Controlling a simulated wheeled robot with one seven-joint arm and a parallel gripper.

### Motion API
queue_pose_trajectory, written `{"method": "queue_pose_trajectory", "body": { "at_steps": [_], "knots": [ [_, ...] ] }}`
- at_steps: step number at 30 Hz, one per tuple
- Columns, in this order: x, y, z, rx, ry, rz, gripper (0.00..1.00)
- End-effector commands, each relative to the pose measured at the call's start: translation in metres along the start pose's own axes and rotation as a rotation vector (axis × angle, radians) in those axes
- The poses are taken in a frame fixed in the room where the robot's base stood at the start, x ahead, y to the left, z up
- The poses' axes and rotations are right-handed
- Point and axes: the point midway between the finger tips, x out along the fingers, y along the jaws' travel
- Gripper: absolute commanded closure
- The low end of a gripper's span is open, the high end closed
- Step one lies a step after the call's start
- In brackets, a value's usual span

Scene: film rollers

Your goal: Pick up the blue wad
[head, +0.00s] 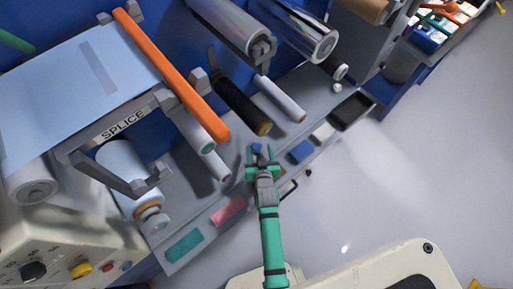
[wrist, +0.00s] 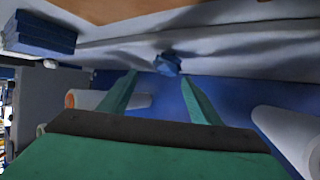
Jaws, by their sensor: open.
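The blue wad (head: 257,148) is a small crumpled lump on the grey shelf surface in the head view. In the wrist view the blue wad (wrist: 168,64) sits ahead of my fingers, roughly centred between them and beyond their tips. My gripper (head: 261,160) is green, open and empty, close in front of the wad in the head view. In the wrist view my gripper (wrist: 160,82) shows its two green fingers spread apart. I cannot tell whether any finger touches the wad.
A blue block (head: 301,151) lies right of my gripper, with a dark tray (head: 351,110) farther right. A black roller (head: 243,107), a white roller (head: 282,99) and an orange bar (head: 172,75) stand behind.

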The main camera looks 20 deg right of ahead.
Motion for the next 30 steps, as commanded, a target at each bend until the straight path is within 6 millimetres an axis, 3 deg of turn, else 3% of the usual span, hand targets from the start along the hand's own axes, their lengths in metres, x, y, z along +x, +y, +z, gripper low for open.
{"method": "queue_pose_trajectory", "body": {
  "at_steps": [21,30],
  "knots": [
    [0.072,-0.009,-0.001,-0.001,0.0,-0.002,0.43],
    [0.076,-0.009,-0.001,-0.001,0.0,-0.001,0.43]
  ]
}}
